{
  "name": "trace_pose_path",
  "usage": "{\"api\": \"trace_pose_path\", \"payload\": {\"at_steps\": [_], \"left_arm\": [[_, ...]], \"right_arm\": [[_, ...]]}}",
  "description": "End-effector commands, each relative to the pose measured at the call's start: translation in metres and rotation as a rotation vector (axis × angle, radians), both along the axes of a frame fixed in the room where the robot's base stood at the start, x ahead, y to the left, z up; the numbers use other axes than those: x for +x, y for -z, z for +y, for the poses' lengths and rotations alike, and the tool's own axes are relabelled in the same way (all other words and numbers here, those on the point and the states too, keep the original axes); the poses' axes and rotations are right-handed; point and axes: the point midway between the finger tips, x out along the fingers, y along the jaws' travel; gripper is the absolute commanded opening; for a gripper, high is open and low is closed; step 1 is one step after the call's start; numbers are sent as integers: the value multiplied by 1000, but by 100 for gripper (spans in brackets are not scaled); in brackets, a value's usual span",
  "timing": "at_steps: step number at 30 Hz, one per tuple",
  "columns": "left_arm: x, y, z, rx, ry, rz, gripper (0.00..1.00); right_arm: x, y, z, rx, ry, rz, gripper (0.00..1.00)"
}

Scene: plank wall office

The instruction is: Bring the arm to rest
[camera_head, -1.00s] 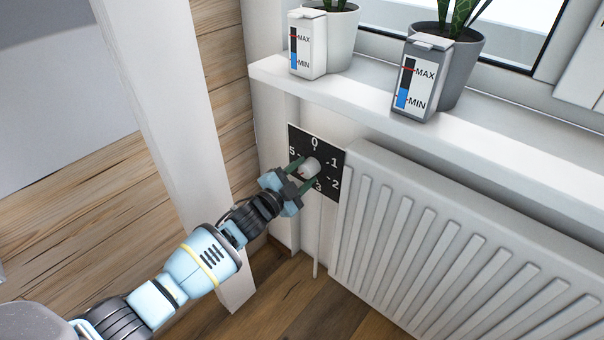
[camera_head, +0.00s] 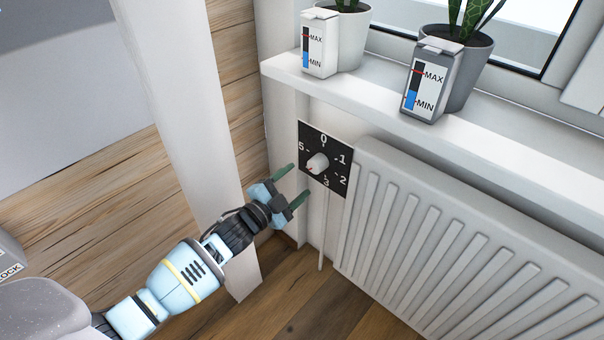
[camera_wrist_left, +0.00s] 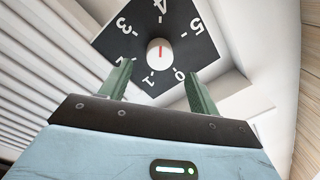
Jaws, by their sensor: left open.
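My left gripper (camera_head: 293,188) is open and empty, with its green fingers apart, just short of the radiator knob. The white round knob (camera_head: 317,163) sits on a black dial plate (camera_head: 338,178) with white numbers from 0 to 5. In the left wrist view the knob (camera_wrist_left: 160,52) stands beyond the fingertips of the gripper (camera_wrist_left: 160,85), with a clear gap. A red mark on the knob shows there, pointing along the line towards the 4. My right gripper is not in view.
A white ribbed radiator (camera_head: 460,250) stands right of the dial. The white windowsill (camera_head: 390,105) above holds two potted plants and two water gauges, one white (camera_head: 319,45) and one grey (camera_head: 427,85). A white post (camera_head: 180,110) stands left of my gripper.

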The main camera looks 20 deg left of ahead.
Motion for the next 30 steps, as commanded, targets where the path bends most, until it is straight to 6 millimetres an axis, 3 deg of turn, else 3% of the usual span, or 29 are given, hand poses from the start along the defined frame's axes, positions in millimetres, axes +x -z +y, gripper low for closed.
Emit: {"api": "trace_pose_path", "payload": {"at_steps": [6, 22, 26, 30], "left_arm": [[-11, 0, 3, 1, 1, 0, 62], [-15, 2, 2, -6, -1, 11, 62], [-40, 11, -3, -47, -11, 74, 62], [-93, 27, -11, -131, -40, 201, 62]], "right_arm": [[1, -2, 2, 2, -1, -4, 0], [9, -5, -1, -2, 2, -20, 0], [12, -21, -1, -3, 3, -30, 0], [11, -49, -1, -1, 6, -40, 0]]}}
